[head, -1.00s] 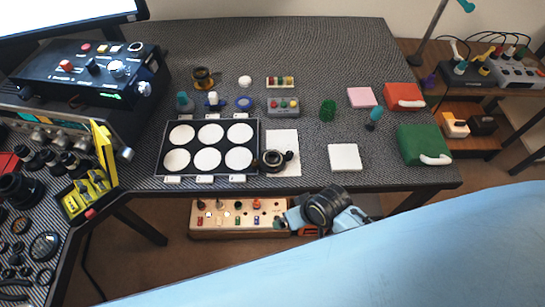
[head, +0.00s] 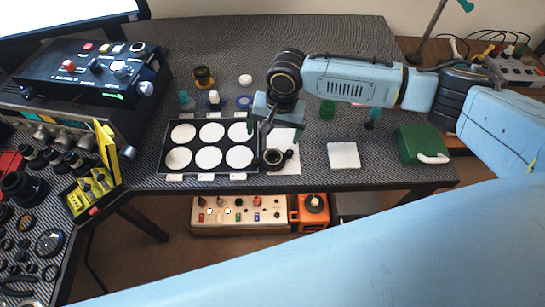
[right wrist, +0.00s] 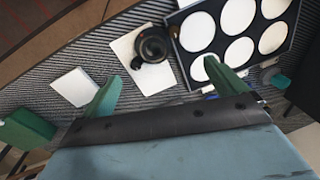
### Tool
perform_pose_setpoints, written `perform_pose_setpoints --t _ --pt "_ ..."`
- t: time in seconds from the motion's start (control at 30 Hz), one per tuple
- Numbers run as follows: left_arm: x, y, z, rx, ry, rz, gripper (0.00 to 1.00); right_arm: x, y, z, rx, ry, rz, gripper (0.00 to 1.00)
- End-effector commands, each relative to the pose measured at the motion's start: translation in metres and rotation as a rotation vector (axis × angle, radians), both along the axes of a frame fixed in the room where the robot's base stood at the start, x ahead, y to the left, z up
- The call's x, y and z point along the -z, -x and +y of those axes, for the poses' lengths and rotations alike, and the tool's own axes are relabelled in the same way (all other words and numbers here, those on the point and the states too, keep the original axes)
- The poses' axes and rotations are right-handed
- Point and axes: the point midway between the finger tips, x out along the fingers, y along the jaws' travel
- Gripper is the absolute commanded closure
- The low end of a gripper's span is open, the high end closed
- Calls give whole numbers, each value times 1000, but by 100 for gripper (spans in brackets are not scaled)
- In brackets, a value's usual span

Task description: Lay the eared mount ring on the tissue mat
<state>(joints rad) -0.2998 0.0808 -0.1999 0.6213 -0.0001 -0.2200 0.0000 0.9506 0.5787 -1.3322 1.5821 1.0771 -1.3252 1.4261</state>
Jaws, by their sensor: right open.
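A dark round ring-like piece (head: 273,157) with a dark projection on its right stands on a white sheet (head: 289,167) beside the tray. In the right wrist view it shows as a black hollow cylinder (right wrist: 153,44) on the sheet (right wrist: 125,47). I cannot tell whether the eared mount ring is part of it. A white square pad (head: 343,156) lies to the right; which white piece is the tissue mat is unclear. My right gripper (head: 273,128) hangs over the sheet's back part, green fingers (right wrist: 163,86) apart, nothing between them. My left gripper is not in view.
A black tray (head: 167,151) with several white round pads lies left of the sheet. A green box (head: 418,143) stands at the right. Small jars and a brass-coloured part (head: 204,78) stand behind the tray. The table's front edge is close.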

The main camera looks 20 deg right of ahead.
Motion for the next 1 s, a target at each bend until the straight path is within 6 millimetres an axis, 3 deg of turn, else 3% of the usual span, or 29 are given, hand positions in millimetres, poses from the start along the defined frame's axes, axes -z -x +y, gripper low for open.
perform_pose_setpoints --t 0.1,0.2,0.5,0.83,1.0 --pt "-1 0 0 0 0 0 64 -10 -9 -17 79 31 15 3" --pt "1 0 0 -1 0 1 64 -6 -11 -21 107 40 24 3" --pt "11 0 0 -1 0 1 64 50 -13 -16 108 41 24 3" --pt "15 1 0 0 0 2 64 77 -11 -11 105 39 23 3" --pt "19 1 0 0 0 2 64 102 -3 -1 104 40 23 3"
